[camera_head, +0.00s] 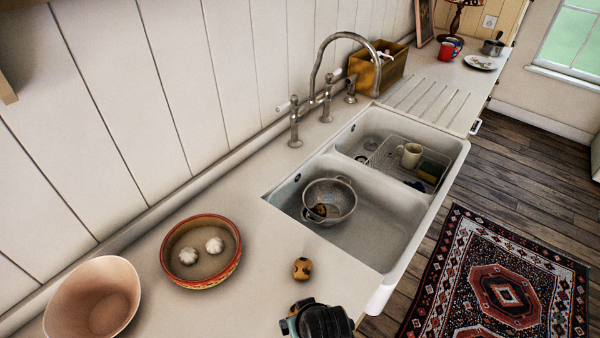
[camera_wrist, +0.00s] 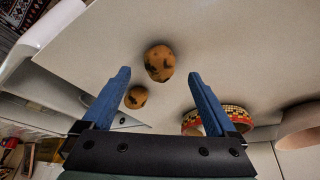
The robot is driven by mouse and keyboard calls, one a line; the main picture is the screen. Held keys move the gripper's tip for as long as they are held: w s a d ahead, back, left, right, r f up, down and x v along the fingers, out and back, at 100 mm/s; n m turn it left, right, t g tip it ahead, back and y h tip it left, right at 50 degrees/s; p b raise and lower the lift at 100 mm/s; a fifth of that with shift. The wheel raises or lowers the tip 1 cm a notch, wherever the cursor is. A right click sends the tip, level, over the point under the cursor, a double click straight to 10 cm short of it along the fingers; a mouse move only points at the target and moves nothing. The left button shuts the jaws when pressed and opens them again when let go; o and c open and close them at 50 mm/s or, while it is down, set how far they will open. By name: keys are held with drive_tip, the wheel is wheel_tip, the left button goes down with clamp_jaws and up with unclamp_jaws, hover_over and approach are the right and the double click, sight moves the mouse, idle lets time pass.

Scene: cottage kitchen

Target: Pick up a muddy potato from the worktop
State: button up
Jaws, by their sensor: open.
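In the wrist view, a brown potato with dark mud patches (camera_wrist: 159,63) lies on the pale worktop (camera_wrist: 230,45), roughly centred ahead of my fingertips. A second muddy potato (camera_wrist: 137,97) lies lower and slightly left, seen between my fingers. In the head view, one muddy potato (camera_head: 302,268) shows on the worktop (camera_head: 262,255), between the patterned bowl and the sink; the other is not visible, perhaps behind my gripper. My gripper (camera_wrist: 160,76) is open, with its blue fingers apart and nothing held. In the head view my gripper (camera_head: 317,318) is at the bottom edge, close to the potato.
A patterned bowl (camera_head: 173,272) with two garlic bulbs and a plain terracotta bowl (camera_head: 70,308) stand left. The double sink (camera_head: 365,245) is right, holding a colander (camera_head: 343,205) with a brown item and a rack (camera_head: 385,165) with a mug (camera_head: 410,155). Taps (camera_head: 294,130) rise behind.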

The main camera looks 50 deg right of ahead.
drive_tip(key=shift+p+x, duration=0.3)
drive_tip(key=shift+x, duration=1.7)
drive_tip(key=shift+w, duration=0.1)
drive_tip(key=c, duration=1.4)
